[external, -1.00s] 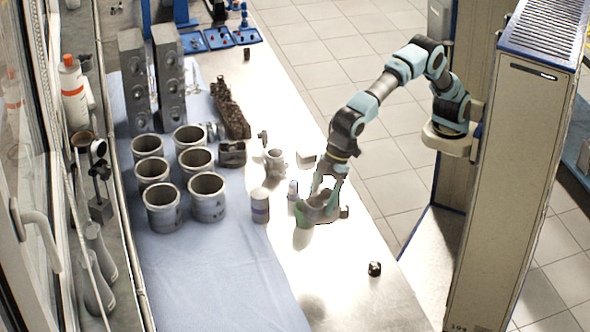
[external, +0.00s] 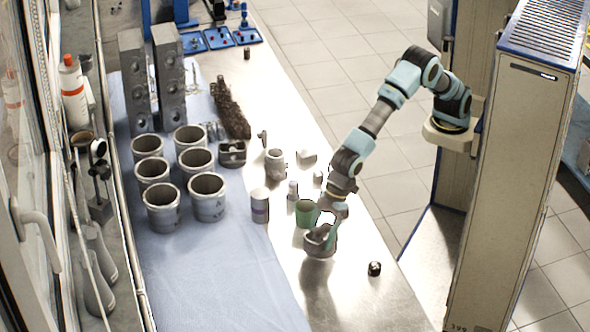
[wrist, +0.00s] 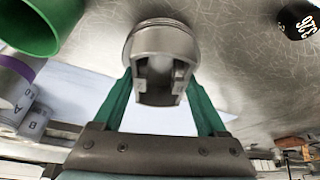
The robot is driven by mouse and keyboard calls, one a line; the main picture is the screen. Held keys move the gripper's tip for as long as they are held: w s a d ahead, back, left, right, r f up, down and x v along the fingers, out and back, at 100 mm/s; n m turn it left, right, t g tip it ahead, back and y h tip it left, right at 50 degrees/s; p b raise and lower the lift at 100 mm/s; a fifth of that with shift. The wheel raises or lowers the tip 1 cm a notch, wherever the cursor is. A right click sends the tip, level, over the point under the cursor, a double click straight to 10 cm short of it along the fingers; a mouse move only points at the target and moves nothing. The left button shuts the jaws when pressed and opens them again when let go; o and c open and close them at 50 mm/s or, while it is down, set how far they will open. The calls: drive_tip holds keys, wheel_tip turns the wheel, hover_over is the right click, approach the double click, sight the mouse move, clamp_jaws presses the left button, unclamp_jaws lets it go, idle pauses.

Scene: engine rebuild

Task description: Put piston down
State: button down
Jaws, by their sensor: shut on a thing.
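The piston (external: 319,243) is a grey metal cup-like part, held near the bench's right side in the external view. In the wrist view the piston (wrist: 160,42) sits between the green fingers, its open skirt facing the camera. My gripper (external: 325,225) is shut on it; the fingers of my gripper (wrist: 163,88) show on both sides of it. A dark shadow lies on the bench in front of the piston. I cannot tell whether its crown touches the bench.
A green cup (external: 306,212) stands close behind the piston; it also shows in the wrist view (wrist: 38,24). A purple-banded can (external: 260,206) is left of it. A small black cylinder (external: 375,268) stands to the right. Several cylinder liners (external: 207,200) stand on the blue mat (external: 220,285). Bare bench lies in front.

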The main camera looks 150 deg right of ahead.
drive_tip(key=shift+f, duration=1.1)
drive_tip(key=shift+f, duration=0.15)
unclamp_jaws()
drive_tip(key=shift+r+p, duration=0.2)
drive_tip(key=shift+p, duration=0.1)
drive_tip(key=b+v, duration=0.3)
drive_tip(key=v, duration=0.8)
drive_tip(key=shift+s+r, duration=0.2)
drive_tip(key=shift+r, duration=0.05)
drive_tip(key=s+a+f+n+g, duration=0.1)
drive_tip(key=s+a+f, duration=0.2)
drive_tip(key=s, duration=0.8)
drive_tip(key=s+a+f+n+y, duration=0.1)
drive_tip(key=s+a+f, duration=0.2)
drive_tip(key=s, duration=0.8)
drive_tip(key=s+a+f+n+g, duration=0.1)
drive_tip(key=s+a+f, duration=0.2)
drive_tip(key=s, duration=0.9)
drive_tip(key=shift+a+f+g+y, duration=0.15)
drive_tip(key=shift+a+g+y, duration=0.15)
drive_tip(key=shift+a, duration=0.85)
